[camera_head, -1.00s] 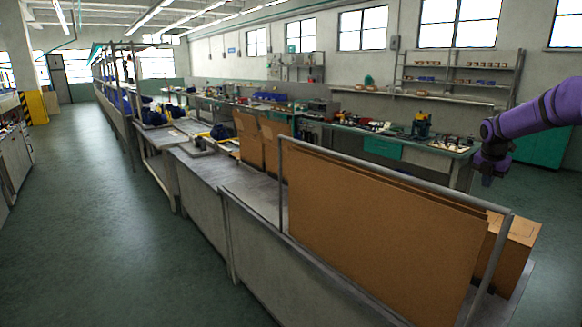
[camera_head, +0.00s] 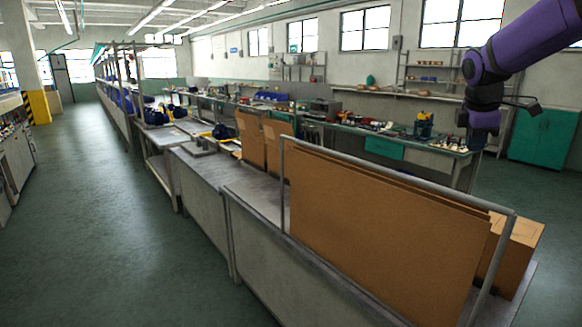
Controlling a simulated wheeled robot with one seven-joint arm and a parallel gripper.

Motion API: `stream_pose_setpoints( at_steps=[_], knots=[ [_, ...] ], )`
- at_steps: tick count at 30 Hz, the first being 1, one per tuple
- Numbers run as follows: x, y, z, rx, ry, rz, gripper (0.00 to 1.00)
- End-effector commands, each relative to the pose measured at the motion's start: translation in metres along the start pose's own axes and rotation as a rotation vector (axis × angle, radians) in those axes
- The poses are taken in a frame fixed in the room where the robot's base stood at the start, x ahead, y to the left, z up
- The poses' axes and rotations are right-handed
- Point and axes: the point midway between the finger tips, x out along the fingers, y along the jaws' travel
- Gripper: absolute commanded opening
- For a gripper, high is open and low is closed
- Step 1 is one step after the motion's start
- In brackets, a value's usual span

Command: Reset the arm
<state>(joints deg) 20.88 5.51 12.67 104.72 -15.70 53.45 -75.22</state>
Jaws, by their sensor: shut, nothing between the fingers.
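My purple arm reaches in from the right edge, its wrist bent downward. My gripper (camera_head: 476,143) hangs at the wrist's lower end, dark and small, shut and empty. It is in free air, above and behind the cardboard sheets as seen here, in front of the far workbench. A thin dark part of my wrist sticks out to the right.
Large cardboard sheets (camera_head: 375,225) stand in a metal frame on the near grey bench (camera_head: 205,170). A cardboard box (camera_head: 518,250) stands at their right end. A green-topped workbench (camera_head: 385,148) and a green cabinet (camera_head: 543,135) line the far wall. The left aisle is clear.

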Motion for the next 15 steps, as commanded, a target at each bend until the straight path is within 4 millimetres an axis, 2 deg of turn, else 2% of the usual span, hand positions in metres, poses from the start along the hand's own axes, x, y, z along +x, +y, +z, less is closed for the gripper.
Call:
stream_pose_setpoints(
  at_steps=[1, 6, 15],
  knots=[
    [-0.015, -0.016, -0.005, 0.055, 0.005, 0.011, 0.00],
    [-0.051, -0.071, -0.015, 0.277, 0.032, 0.032, 0.00],
    [-0.092, -0.174, -0.024, 0.682, 0.118, 0.043, 0.00]
  ],
)
